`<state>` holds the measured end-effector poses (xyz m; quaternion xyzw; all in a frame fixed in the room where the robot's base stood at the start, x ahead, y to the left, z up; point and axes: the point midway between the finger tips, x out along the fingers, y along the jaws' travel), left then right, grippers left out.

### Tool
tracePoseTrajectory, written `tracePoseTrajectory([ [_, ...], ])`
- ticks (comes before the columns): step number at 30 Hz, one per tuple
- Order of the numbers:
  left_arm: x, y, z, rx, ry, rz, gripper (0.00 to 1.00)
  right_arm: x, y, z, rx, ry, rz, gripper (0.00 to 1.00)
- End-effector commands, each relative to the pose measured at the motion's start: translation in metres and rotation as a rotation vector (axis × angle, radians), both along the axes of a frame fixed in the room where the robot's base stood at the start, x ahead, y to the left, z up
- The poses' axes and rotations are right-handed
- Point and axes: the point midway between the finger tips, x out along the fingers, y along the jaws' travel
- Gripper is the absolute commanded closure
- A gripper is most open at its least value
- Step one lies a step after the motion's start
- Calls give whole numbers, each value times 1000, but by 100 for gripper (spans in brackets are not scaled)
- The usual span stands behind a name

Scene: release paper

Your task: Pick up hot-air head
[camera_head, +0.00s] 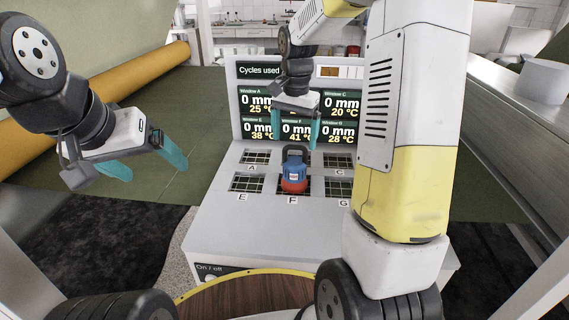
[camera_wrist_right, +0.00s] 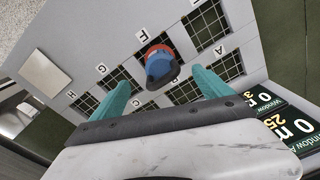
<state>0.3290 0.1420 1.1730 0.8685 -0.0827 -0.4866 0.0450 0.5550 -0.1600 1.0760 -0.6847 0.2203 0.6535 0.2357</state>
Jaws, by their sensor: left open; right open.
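The hot-air head (camera_head: 294,173) is blue with a red base and a dark handle loop on top. It stands upright on the grilled window marked F of the white machine (camera_head: 225,215). My right gripper (camera_head: 295,138) is open and points down just above and behind the handle. In the right wrist view the head (camera_wrist_right: 160,62) shows beyond and between the two teal fingers of my right gripper (camera_wrist_right: 160,80), which do not appear to touch it. My left gripper (camera_head: 153,170) is open and empty, off to the left of the machine.
The machine's upright display panel (camera_head: 245,105) with temperature readouts stands close behind the right gripper. Several other grilled windows (camera_head: 247,184) around the head are bare. An orange roll (camera_head: 120,80) lies at the left. A metal counter (camera_head: 500,110) runs along the right.

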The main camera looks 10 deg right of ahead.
Motion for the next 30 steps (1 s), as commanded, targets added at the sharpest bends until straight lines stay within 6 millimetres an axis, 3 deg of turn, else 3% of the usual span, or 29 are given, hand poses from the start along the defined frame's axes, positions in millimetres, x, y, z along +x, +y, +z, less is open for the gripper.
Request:
tracePoseTrajectory([
  [3, 0, 0, 0, 0, 0, 0, 14, 16, -1, -23, -13, 45, -61, 10],
  [7, 0, 0, 0, 0, 0, 0, 14, 23, -2, -35, -21, 62, -92, 10],
  [24, 0, 0, 0, 0, 0, 0, 14, 16, -5, -105, -22, 68, -96, 10],
  [30, 0, 0, 0, 0, 0, 0, 14, 17, -6, -113, -22, 64, -96, 10],
])
